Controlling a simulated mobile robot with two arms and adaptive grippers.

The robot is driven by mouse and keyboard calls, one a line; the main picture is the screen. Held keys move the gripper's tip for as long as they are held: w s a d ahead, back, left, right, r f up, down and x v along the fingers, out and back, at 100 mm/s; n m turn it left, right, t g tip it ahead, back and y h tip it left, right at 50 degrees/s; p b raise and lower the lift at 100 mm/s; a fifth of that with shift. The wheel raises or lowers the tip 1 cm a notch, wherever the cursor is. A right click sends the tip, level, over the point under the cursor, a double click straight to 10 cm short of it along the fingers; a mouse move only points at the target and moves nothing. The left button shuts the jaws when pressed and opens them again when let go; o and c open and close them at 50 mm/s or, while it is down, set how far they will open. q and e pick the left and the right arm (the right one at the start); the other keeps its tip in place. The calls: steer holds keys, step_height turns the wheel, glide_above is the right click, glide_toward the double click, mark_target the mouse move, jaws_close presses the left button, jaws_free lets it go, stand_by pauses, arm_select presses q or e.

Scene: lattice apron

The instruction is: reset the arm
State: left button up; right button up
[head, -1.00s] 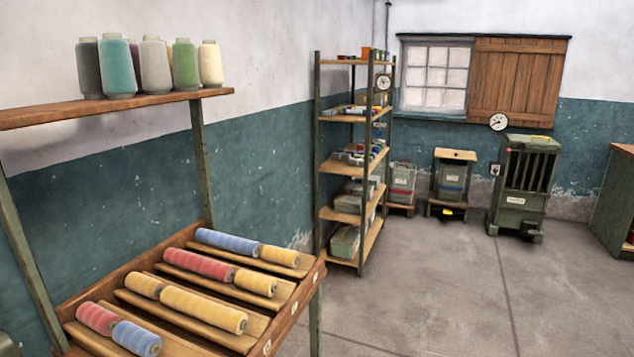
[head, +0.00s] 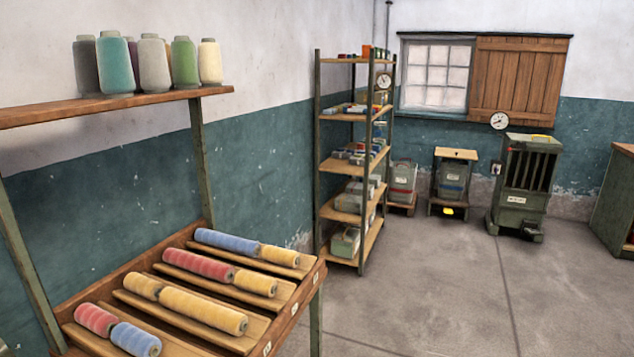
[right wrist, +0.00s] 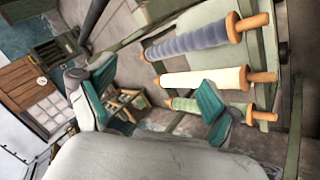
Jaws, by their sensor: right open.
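My right gripper (right wrist: 155,92) shows in the right wrist view with its two teal-padded fingers apart and nothing between them. Beyond the fingers, three spools with orange wooden ends sit on a green frame: a blue-grey spool (right wrist: 188,40), a cream spool (right wrist: 200,80) and a green spool (right wrist: 185,105). The right finger overlaps part of the green spool in the picture. Neither gripper shows in the head view, and my left gripper is in no frame.
A sloped wooden rack (head: 284,335) with blue, red and yellow spools stands at front left, under a shelf (head: 120,104) of thread cones. A tall shelving unit (head: 318,150) and a green slatted cabinet (head: 520,185) stand farther back. The concrete floor (head: 430,290) is clear.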

steer(key=s+a+r+m+g+y, duration=0.25)
steer(key=s+a+r+y, duration=0.2)
steer(key=s+a, duration=0.3)
step_height(320, 180, down, 16)
steer(key=g, duration=0.2)
steer(key=s+d+f, duration=0.1)
steer(key=s+f, duration=0.4)
steer(key=f, duration=0.6)
steer(key=s+d+f, duration=0.1)
steer(key=s+f, duration=0.4)
steer(key=f, duration=0.6)
steer(key=shift+s+n+g, duration=0.35)
steer(key=shift+s+g, duration=0.05)
steer(key=shift+g, duration=0.05)
steer(key=shift+o, duration=0.4)
steer(key=s+d+f, duration=0.1)
steer(key=s+f, duration=0.3)
steer(key=s, duration=0.4)
steer(key=shift+d+f, duration=0.25)
steer(key=shift+f, duration=0.05)
